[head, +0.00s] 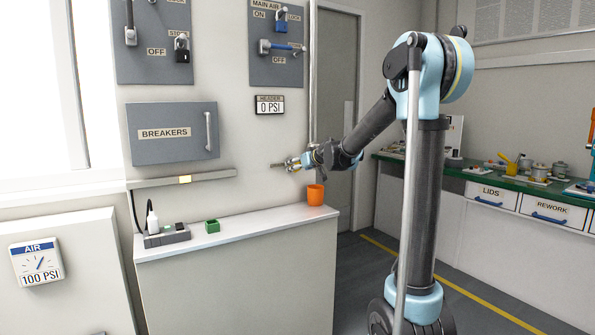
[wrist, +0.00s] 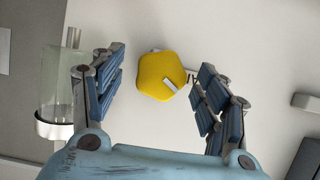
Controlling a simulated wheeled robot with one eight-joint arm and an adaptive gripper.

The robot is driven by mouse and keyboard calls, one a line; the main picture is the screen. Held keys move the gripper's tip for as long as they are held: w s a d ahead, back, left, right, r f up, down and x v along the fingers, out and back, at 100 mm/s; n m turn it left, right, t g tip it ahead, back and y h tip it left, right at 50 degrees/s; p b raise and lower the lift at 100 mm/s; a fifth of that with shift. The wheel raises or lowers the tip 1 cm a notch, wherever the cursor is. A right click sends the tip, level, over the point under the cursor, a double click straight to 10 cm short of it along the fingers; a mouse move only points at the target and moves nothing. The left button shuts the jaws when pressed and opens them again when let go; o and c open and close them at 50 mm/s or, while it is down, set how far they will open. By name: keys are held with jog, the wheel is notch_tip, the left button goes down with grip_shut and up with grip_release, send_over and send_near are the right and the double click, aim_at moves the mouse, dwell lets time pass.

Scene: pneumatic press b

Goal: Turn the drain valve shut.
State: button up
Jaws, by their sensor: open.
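A yellow knob (wrist: 161,76) with rounded corners and a pale bar on its face stands at the wall in the wrist view; I take it for the drain valve. A label behind its right side is mostly hidden. My gripper (wrist: 163,90) is open, with its blue-padded fingers on either side of the knob and visible gaps between. In the head view my gripper (head: 288,164) is at the wall, above the cabinet top and left of the door. The knob cannot be made out clearly there.
A clear cylinder (wrist: 62,85) in a white ring stands just left of my gripper's left finger. An orange cup (head: 315,194) and green block (head: 212,226) stand on the cabinet top (head: 255,219). The header gauge (head: 269,105) reads 0 PSI; the air gauge (head: 37,262) reads 100 PSI.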

jog(key=shift+x, duration=1.45)
jog(key=c, duration=1.1)
